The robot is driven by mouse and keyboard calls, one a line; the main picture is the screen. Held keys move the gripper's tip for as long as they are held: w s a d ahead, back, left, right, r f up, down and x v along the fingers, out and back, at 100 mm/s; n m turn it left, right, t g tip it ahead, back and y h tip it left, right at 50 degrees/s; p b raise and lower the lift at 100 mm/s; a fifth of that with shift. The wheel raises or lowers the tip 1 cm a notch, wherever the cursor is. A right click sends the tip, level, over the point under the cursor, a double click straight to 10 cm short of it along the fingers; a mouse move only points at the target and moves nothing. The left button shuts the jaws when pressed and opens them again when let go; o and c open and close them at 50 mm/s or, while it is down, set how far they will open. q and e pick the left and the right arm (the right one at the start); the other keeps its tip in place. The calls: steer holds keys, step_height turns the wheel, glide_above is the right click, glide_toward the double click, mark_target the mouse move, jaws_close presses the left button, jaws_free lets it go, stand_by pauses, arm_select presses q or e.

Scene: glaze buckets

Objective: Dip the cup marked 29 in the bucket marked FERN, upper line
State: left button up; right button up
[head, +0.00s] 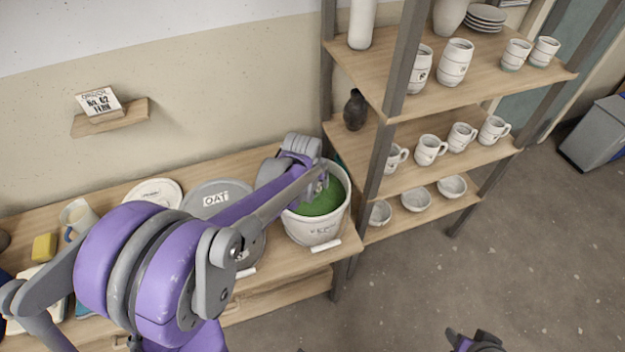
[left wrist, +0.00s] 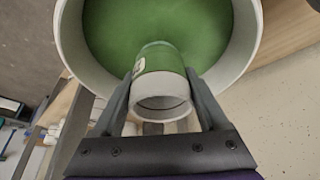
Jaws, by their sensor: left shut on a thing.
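The bucket marked FERN (head: 318,228) is white with green glaze (head: 322,203) inside and stands on the bench; its lettering is small and blurred. My left gripper (head: 318,186) reaches over the bucket's opening. In the left wrist view the gripper (left wrist: 160,92) is shut on a cup (left wrist: 160,84), held over or in the green. The cup's far part is green, with a pale mark on its left side; its near end is whitish. I cannot read its number or tell how deep it sits. My right gripper (head: 476,342) shows only partly at the bottom edge.
A shelf unit with cups (head: 455,62), mugs (head: 431,150) and bowls (head: 416,200) stands close on the right. A yellow sponge (head: 44,247) sits far left.

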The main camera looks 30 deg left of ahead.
stand_by(0.5)
arm_select(q)
step_height(320, 180, up, 8)
steer(key=p, duration=0.4)
steer(key=shift+f, duration=0.2)
arm_select(e)
step_height(320, 180, up, 6)
steer(key=w, duration=0.2)
steer(key=shift+f, duration=0.15)
